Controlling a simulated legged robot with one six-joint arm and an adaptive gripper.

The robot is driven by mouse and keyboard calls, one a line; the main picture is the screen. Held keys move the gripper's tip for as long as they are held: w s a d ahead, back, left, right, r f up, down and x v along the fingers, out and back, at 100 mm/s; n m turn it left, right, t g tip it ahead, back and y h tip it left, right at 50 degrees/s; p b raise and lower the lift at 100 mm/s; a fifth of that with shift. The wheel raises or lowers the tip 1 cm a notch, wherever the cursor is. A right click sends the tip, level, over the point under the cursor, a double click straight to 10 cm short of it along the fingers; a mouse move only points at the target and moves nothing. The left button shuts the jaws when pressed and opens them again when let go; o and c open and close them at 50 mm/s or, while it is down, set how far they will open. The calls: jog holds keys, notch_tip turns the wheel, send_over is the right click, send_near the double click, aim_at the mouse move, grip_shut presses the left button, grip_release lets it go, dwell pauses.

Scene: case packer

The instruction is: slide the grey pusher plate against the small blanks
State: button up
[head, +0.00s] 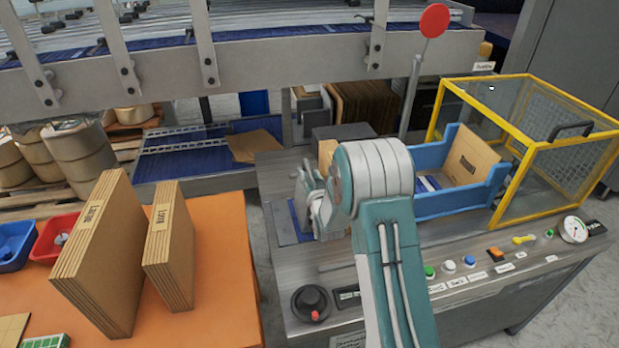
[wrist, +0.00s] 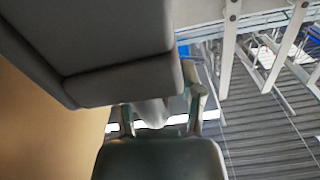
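A grey block-like plate (head: 343,131), probably the pusher plate, stands on the machine behind my arm in the head view. A brown cardboard piece (head: 326,152), probably the small blanks, shows beside it, mostly hidden by my arm. My gripper (head: 312,205) is low at the left of my arm, over the machine top. In the wrist view a large grey body (wrist: 110,55) fills the upper left, very close to my gripper (wrist: 160,108), with a brown surface (wrist: 45,130) left of it. The fingers stand apart. Whether they touch the grey body I cannot tell.
Two cardboard stacks (head: 100,255) (head: 170,250) stand on the orange table (head: 225,270) at left, with red and blue bins. A blue tray (head: 455,200) holds an open carton beside a yellow-framed guard (head: 500,85). Buttons and a black knob (head: 311,302) line the machine front.

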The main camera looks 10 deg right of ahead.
jog(key=shift+a, duration=0.1)
jog(key=s, duration=1.2)
jog(key=shift+c, duration=0.4)
